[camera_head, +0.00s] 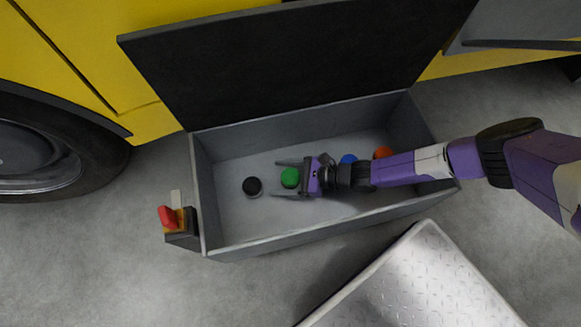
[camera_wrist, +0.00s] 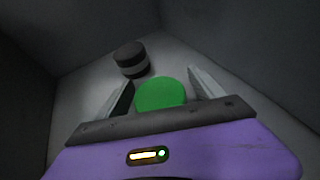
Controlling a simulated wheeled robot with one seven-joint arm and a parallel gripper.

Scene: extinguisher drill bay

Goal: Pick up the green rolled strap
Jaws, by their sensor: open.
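The green rolled strap (camera_head: 290,177) stands on the floor of the open grey box (camera_head: 234,242), near its middle. My gripper (camera_head: 276,179) reaches into the box from the right, with its jaws open and one finger on each side of the strap. In the wrist view the green strap (camera_wrist: 161,93) shows between the two fingers (camera_wrist: 160,92), its lower part hidden by the gripper body. I cannot tell whether either finger touches it.
A black roll (camera_head: 252,186) with a light band sits left of the strap. The box walls and raised dark lid (camera_head: 290,60) surround the space. A red-handled latch (camera_head: 168,217) is outside left.

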